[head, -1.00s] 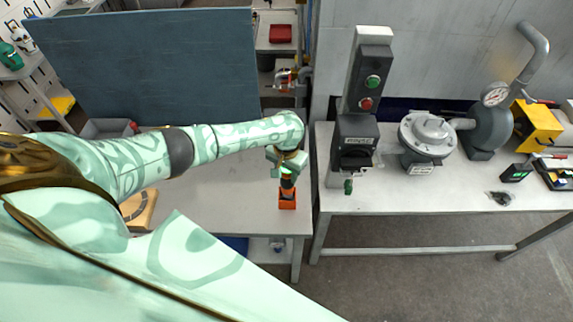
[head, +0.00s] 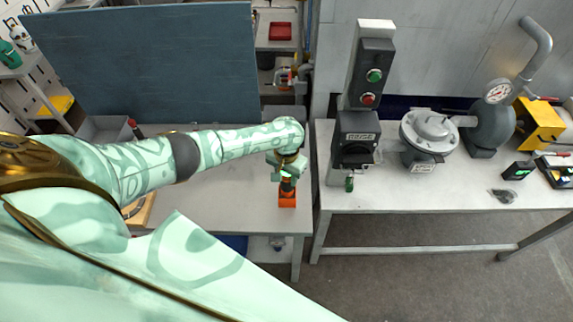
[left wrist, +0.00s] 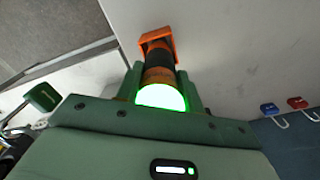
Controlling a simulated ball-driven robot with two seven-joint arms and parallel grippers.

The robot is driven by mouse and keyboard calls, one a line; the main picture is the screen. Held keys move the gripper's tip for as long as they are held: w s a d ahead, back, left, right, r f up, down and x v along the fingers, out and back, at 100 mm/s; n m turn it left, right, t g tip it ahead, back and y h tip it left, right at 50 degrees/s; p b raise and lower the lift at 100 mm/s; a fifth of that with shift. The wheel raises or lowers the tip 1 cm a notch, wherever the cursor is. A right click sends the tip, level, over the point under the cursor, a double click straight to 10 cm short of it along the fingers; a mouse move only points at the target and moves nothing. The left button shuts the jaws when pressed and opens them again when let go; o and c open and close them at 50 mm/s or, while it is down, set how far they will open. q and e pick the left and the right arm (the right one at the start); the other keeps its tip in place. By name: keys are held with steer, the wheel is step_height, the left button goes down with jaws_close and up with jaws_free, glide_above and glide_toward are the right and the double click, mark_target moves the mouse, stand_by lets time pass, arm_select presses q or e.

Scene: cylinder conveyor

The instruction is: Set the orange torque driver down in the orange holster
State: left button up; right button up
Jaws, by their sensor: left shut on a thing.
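My left gripper (head: 287,178) is shut on the orange torque driver (head: 288,188), which has black and orange bands and hangs upright with its end pointing down. The orange holster (head: 287,201) stands on the grey table near its right front corner, directly below the driver. In the left wrist view, the driver (left wrist: 160,72) extends from between my fingers, and its far end lines up with the holster's open orange frame (left wrist: 158,36). A lit green cap shows at the near end. How deep the driver reaches into the holster is hidden. My right gripper is not in view.
The grey table (head: 225,210) is mostly clear around the holster. A dark blue panel (head: 150,65) stands behind it. A second bench (head: 450,195) at the right carries a switch column (head: 368,95), a round grey device (head: 428,135) and a gauge (head: 497,92).

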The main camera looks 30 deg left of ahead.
arm_select(q)
steer(key=shift+r, duration=0.1)
steer(key=o, duration=1.2)
steer(key=shift+o, duration=0.2)
step_height(320, 180, up, 16)
steer(key=p, duration=0.5)
steer(key=shift+r, duration=0.15)
